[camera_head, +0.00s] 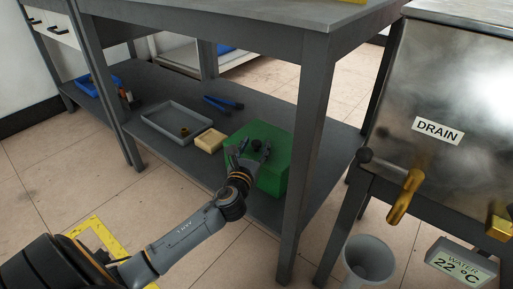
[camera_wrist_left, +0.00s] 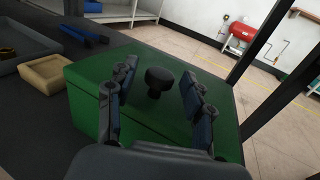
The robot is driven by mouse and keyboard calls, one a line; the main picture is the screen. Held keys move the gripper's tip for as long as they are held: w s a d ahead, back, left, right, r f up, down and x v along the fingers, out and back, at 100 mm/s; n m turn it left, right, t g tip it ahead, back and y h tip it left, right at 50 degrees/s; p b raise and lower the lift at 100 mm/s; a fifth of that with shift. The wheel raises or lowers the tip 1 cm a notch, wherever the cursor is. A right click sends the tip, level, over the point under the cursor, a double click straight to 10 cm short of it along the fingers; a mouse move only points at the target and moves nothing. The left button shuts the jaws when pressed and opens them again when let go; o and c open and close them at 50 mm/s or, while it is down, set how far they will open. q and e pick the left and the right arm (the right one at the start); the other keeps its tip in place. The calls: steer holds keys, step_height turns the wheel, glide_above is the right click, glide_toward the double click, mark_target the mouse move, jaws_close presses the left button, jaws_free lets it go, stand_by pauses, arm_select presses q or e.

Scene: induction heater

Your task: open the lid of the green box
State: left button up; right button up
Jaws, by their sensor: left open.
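The green box (camera_head: 273,172) stands on the dark lower shelf of the grey workbench, with its lid shut. A round black knob (camera_wrist_left: 159,82) sits on top of the lid; it also shows in the head view (camera_head: 257,142). My left gripper (camera_head: 251,150) is over the near part of the lid, and in the wrist view (camera_wrist_left: 158,88) its two open fingers stand on either side of the knob. I see a gap between each finger and the knob. My right gripper is not in view.
A small tan box (camera_head: 210,140) and a grey tray (camera_head: 177,121) stand left of the green box. Blue-handled pliers (camera_head: 223,103) lie behind. A bench leg (camera_head: 305,150) rises close to its right. The tabletop (camera_head: 240,12) hangs above.

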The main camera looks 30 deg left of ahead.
arm_select(q)
steer(key=shift+w+a, duration=0.2)
steer(key=shift+w, duration=0.5)
jaws_close()
